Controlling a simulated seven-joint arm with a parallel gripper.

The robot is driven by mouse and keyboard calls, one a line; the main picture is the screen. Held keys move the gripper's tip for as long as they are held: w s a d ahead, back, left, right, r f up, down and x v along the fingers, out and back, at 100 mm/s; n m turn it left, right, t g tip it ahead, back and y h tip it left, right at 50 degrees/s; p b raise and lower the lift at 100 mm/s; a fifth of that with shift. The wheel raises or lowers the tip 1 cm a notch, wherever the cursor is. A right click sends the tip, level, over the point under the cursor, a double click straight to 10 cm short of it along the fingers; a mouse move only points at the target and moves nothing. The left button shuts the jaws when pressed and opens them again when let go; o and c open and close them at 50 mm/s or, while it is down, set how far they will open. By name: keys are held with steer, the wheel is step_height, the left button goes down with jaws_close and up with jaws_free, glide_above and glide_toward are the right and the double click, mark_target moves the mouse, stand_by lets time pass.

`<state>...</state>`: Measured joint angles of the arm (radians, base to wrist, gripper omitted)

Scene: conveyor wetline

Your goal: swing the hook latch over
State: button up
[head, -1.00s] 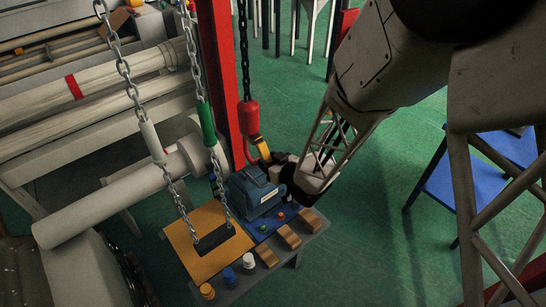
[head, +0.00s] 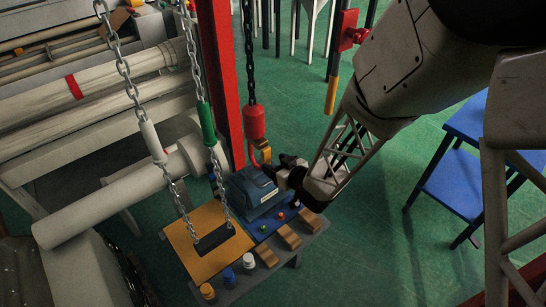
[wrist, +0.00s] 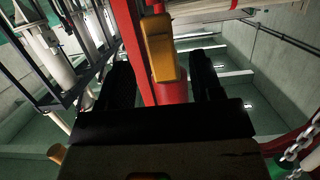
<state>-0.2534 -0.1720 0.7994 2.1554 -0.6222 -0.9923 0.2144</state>
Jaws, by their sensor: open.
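A red hook block (head: 255,122) hangs on a dark chain in front of the red post, with a red hook below it. A yellow latch piece (head: 268,162) is at the hook's right side, partly hidden by my gripper. My gripper (head: 276,168) is right beside the latch, just above the blue motor-like unit. In the wrist view, the yellow latch (wrist: 159,45) stands between the two dark, spread fingers of my gripper (wrist: 161,62), with red hook parts (wrist: 172,92) below it. I cannot tell whether a finger touches the latch.
The blue unit (head: 250,190) sits close below on a bench with an orange plate (head: 190,250), buttons and wooden blocks (head: 288,236). Two chains with white and green sleeves (head: 207,122) hang to the left. A blue table (head: 465,180) stands right, with open floor between.

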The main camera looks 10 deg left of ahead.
steer(key=shift+v, duration=1.75)
steer(key=s+d+r+m+g+h, duration=0.15)
steer(key=d+r+m+h, duration=0.35)
steer(key=d+r+h, duration=0.65)
steer(key=s+d+r+m+g, duration=0.1)
steer(key=s+d+r+g, duration=0.1)
steer(key=s, duration=0.5)
steer(key=s+d+r+m+g, duration=0.1)
steer(key=s+d+r+g, duration=0.1)
steer(key=s+d+r, duration=0.2)
steer(key=s+d+r+m+g+y, duration=0.1)
steer(key=s+d+r+m+g, duration=0.1)
steer(key=s+r, duration=0.5)
steer(key=s+d, duration=0.1)
steer(key=s, duration=0.2)
steer(key=shift+s+d, duration=0.35)
